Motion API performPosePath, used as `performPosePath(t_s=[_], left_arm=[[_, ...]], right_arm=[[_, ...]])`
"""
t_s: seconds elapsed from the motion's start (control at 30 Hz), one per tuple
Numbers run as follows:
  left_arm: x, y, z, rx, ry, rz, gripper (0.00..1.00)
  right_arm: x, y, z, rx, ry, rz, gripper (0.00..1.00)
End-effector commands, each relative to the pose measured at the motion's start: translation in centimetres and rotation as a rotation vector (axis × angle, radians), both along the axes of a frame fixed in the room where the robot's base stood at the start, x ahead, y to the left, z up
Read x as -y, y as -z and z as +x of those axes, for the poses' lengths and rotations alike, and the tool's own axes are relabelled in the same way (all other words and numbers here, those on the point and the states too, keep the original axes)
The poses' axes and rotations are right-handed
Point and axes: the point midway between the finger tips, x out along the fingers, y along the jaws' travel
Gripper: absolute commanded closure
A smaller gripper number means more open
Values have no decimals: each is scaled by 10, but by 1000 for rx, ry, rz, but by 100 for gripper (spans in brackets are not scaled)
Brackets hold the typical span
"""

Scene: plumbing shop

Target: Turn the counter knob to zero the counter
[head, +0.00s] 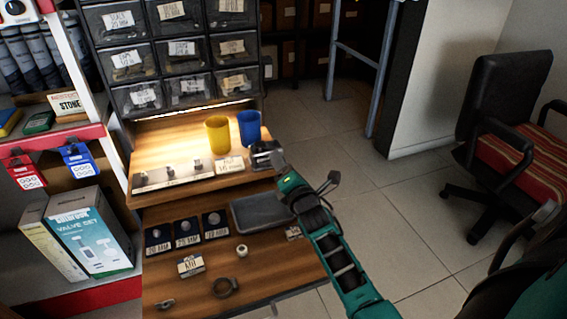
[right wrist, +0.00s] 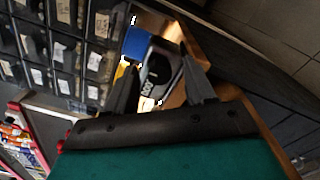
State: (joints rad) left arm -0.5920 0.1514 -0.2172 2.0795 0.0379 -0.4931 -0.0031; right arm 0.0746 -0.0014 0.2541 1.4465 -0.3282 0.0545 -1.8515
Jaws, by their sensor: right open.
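The counter (head: 263,151) is a small dark device with a pale label, at the right end of the lit upper wooden shelf. My right gripper (head: 277,161) is at its right side in the head view and partly covers it. In the right wrist view, the counter (right wrist: 160,72) shows between the two spread, dark fingers of my right gripper (right wrist: 160,78), with some pale digits on it. The gripper is open and holds nothing. I cannot tell whether a finger touches the counter, and the knob is not clear to see. My left gripper is not in view.
A blue cup (head: 249,128) and a yellow cup (head: 217,135) stand just left of the counter. A grey tray (head: 262,212) lies on the lower board below. Drawers (head: 180,50) rise behind. Open floor (head: 400,215) lies to the right.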

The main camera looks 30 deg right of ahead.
Motion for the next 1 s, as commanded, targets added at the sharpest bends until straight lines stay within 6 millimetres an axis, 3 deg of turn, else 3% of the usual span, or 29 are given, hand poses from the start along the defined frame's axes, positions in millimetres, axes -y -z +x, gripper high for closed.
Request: performPosePath(t_s=[0.27,0.83,1.0], left_arm=[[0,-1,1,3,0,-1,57],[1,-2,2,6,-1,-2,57],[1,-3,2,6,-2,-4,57]], right_arm=[[0,0,0,0,0,0,46],[0,0,0,1,-1,0,100],[0,0,0,2,-1,5,100]])
